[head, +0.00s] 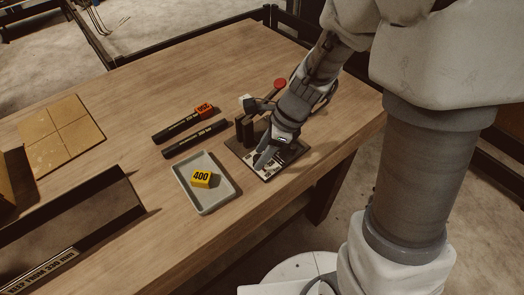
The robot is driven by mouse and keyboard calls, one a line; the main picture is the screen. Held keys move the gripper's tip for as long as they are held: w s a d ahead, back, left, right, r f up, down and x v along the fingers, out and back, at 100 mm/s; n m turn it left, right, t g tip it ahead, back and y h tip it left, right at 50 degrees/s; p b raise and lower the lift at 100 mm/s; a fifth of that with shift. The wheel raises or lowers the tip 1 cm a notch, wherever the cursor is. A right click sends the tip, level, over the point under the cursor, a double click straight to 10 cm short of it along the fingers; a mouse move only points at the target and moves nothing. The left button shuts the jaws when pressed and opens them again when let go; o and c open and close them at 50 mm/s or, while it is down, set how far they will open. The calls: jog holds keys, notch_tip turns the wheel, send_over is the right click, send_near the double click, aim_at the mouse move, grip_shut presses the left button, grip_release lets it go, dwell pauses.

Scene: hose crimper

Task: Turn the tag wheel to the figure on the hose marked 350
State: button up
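Two black hoses lie side by side on the wooden table, an upper hose (176,127) and a lower hose (195,139), both with small print too fine to read surely. An orange tag block (204,109) sits by the upper hose's right end; its figure is unclear. A yellow block marked 400 (201,177) lies in the grey tray (226,199). The crimper's dark base plate (238,147) is under my gripper (264,160), which points down at a light, printed part (272,167). My gripper hides much of this part, and the tag wheel cannot be made out clearly.
The crimper has an upright dark block (244,129) and a red knob (280,84) behind my gripper. A tan four-panel board (60,135) lies at left. The table's far middle is clear.

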grip_shut()
jog(key=n, duration=0.1)
jog(key=n+g, duration=0.1)
jog(key=n, duration=0.1)
jog(key=n+p, duration=0.1)
jog(key=shift+w+n+g, duration=0.25)
jog(key=shift+n+g, duration=0.05)
jog(key=shift+g, duration=0.1)
jog(key=n+g+p, duration=0.1)
jog(key=n, duration=0.1)
jog(key=n+h, duration=0.1)
jog(key=n, duration=0.2)
jog(key=shift+w+a+g+p, duration=0.15)
jog(key=shift+g+p, duration=0.25)
jog(key=n+h, duration=0.1)
jog(key=n, duration=0.3)
jog(key=shift+w+a+g+p, duration=0.1)
jog(key=shift+g+p, duration=0.3)
jog(key=n, duration=0.2)
jog(key=n+h, duration=0.1)
jog(key=shift+a+n+g+h, duration=0.1)
jog(key=shift+n+g+h, duration=0.2)
jog(key=shift+n, duration=0.1)
jog(key=n+h, duration=0.1)
jog(key=n, duration=0.3)
jog(key=n+h+p, duration=0.1)
jog(key=n, duration=0.1)
jog(key=shift+a+h, duration=0.25)
jog(key=shift+h, duration=0.05)
jog(key=shift+n, duration=0.4)
